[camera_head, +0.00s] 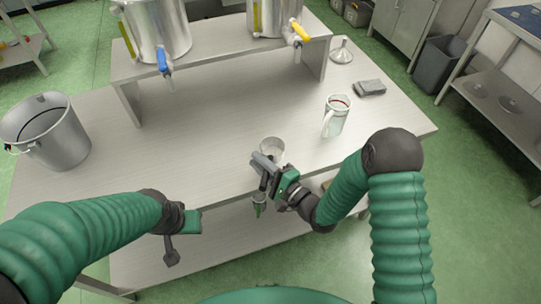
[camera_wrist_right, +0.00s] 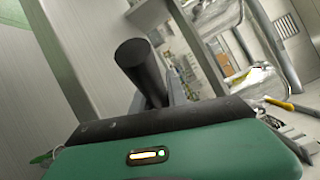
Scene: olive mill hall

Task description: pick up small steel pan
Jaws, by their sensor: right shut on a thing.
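The small steel pan (camera_head: 273,147) shows as a round steel shape near the front edge of the table, just beyond my right gripper (camera_head: 266,170). The gripper partly covers it, and I cannot tell whether the pan touches the tabletop. My right gripper is shut on the pan's handle. In the right wrist view a dark round handle (camera_wrist_right: 138,62) stands up tilted between the fingers; the pan's bowl is not clear there. My left gripper (camera_head: 173,250) is in front of the table at lower left, away from the pan. Its jaw opening cannot be made out.
A glass jug (camera_head: 336,117) stands right of the pan. A grey sponge-like block (camera_head: 369,88) and a funnel (camera_head: 341,51) are farther back. A steel bucket (camera_head: 48,135) stands at left. Two steel tanks (camera_head: 158,28) stand on a raised shelf (camera_head: 215,47). The table's middle (camera_head: 200,130) is clear.

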